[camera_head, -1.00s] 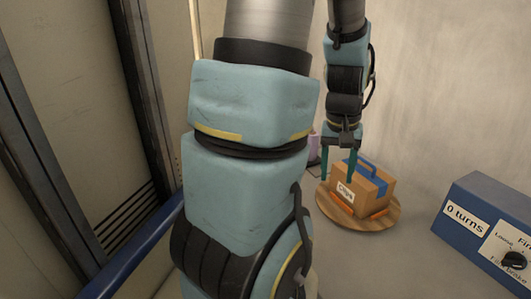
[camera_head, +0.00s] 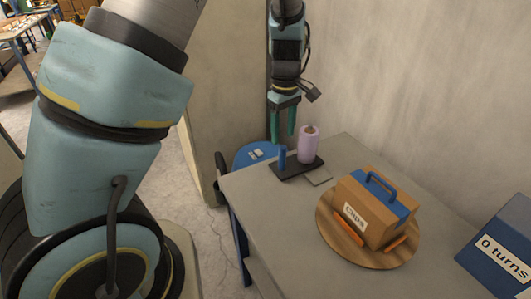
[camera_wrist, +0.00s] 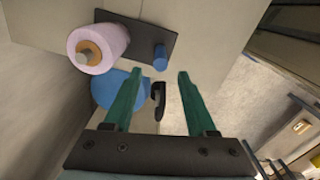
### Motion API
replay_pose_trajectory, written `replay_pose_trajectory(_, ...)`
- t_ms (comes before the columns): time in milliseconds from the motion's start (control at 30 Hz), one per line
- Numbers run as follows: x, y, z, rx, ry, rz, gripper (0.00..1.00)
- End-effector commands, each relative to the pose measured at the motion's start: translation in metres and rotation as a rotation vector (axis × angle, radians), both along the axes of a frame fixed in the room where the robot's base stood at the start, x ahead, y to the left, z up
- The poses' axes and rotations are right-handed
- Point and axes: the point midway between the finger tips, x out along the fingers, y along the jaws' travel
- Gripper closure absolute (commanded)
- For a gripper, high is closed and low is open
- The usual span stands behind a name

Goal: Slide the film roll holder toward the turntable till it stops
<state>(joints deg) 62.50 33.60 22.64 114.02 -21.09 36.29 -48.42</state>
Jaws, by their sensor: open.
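The film roll holder (camera_head: 290,171) is a dark base plate at the far left end of the table. It carries a pale pink film roll (camera_head: 308,145) and a blue upright post (camera_head: 282,157). My gripper (camera_head: 282,138) is open and empty, with green fingers pointing down, and appears near the blue post. In the wrist view the blue post (camera_wrist: 160,58) lies just beyond the gap between the fingertips (camera_wrist: 158,78), apart from them.
A blue control box (camera_head: 500,245) reading "0 turns" stands at the right. A blue round stool (camera_head: 250,154) is beyond the table's far edge. A wall (camera_head: 400,90) runs behind the table (camera_head: 270,215).

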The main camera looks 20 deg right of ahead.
Motion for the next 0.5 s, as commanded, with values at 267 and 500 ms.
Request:
replay_pose_trajectory(267,0.0,0.003,-0.048,0.005,0.003,0.002,0.43)
replay_pose_trajectory(500,0.0,0.002,-0.086,0.002,0.002,0.0,0.43)
